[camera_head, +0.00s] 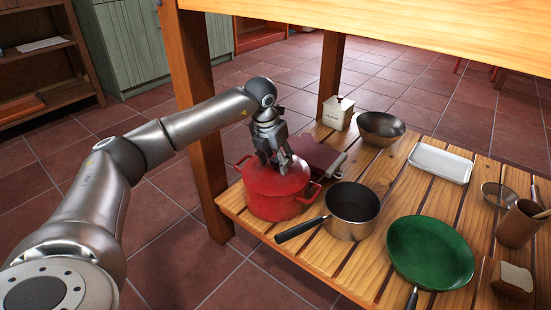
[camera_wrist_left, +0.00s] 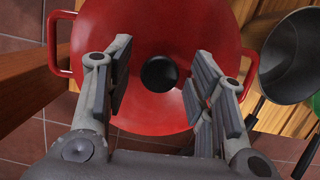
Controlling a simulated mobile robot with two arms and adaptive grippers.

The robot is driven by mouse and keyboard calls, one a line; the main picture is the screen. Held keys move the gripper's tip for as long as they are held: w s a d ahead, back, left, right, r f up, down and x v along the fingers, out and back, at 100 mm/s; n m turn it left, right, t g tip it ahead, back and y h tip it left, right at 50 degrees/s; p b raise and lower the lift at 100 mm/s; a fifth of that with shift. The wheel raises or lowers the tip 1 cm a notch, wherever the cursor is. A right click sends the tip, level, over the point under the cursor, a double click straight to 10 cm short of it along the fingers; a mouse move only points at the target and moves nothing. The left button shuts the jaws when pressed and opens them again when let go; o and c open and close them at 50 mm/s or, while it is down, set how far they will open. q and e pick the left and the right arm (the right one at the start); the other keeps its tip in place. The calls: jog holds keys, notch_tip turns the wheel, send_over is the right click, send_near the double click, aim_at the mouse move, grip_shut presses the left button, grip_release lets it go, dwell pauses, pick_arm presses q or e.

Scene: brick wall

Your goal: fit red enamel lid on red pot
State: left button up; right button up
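The red pot (camera_head: 275,206) stands on the slatted wooden shelf, with a handle on each side. The red enamel lid (camera_head: 262,180) lies on top of the pot and covers its opening. Its black knob shows in the left wrist view (camera_wrist_left: 159,74). My left gripper (camera_head: 274,165) points down at the lid from above. In the left wrist view its fingers (camera_wrist_left: 158,88) are apart, one on each side of the knob, with a clear gap to it. Whether the lid is fully seated all round cannot be told. My right gripper is not in view.
A saucepan (camera_head: 352,202) stands right of the pot, its handle pointing toward the pot's front. A green pan (camera_head: 430,250), a white tray (camera_head: 440,162), a bowl (camera_head: 381,126) and a flour tin (camera_head: 338,112) share the shelf (camera_head: 350,257). A wooden post (camera_head: 196,110) rises just left of the pot.

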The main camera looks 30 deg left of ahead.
pick_arm(q)
jog(key=v, duration=1.2)
dwell(0.6)
